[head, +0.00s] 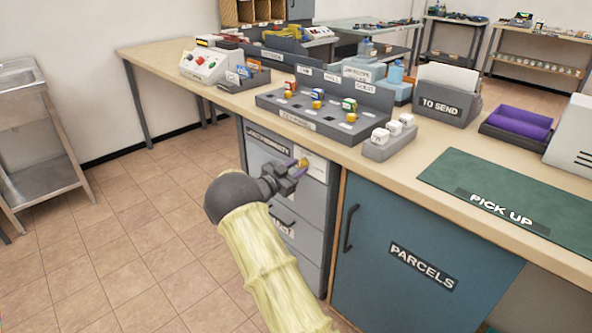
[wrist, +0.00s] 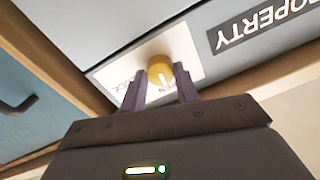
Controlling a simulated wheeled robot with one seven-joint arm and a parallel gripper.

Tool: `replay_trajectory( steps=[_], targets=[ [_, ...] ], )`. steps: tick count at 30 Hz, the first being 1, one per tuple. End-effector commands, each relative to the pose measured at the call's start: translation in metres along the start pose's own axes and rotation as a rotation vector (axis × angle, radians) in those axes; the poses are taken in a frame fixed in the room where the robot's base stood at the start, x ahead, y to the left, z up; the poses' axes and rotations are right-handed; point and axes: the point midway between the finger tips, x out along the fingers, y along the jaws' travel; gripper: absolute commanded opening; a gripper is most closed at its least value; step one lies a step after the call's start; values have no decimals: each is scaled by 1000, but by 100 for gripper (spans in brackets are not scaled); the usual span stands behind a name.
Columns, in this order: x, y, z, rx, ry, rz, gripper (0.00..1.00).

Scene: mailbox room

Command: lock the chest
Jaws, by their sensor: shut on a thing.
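The chest (head: 262,171) is a grey drawer unit under the counter, with its drawers looking shut. Its top drawer bears a dark label, partly readable as "PROPERTY" in the wrist view (wrist: 262,27). A round yellow knob (wrist: 160,66) with a pale line sits on a white plate (wrist: 117,73) on the drawer front; in the head view the plate (head: 313,163) is at the top right. My gripper (head: 298,166) is at the knob, its two purple-grey fingers (wrist: 160,84) shut on it from either side. My arm hides part of the lower drawers.
A blue "PARCELS" cabinet (head: 400,230) with a dark handle stands just right of the chest. The wooden counter (head: 395,163) overhangs above, with sorting trays (head: 325,115) on it. A metal sink stand (head: 40,140) is at left. The tiled floor (head: 130,240) between is clear.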

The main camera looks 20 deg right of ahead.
Motion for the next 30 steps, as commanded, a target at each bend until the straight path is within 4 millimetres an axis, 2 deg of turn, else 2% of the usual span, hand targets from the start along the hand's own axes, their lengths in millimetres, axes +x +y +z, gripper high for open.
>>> replay_trajectory(
  steps=[11,30],
  targets=[
    [0,0,4,256,15,-3,8],
    [0,0,6,862,53,-10,8]
  ],
)
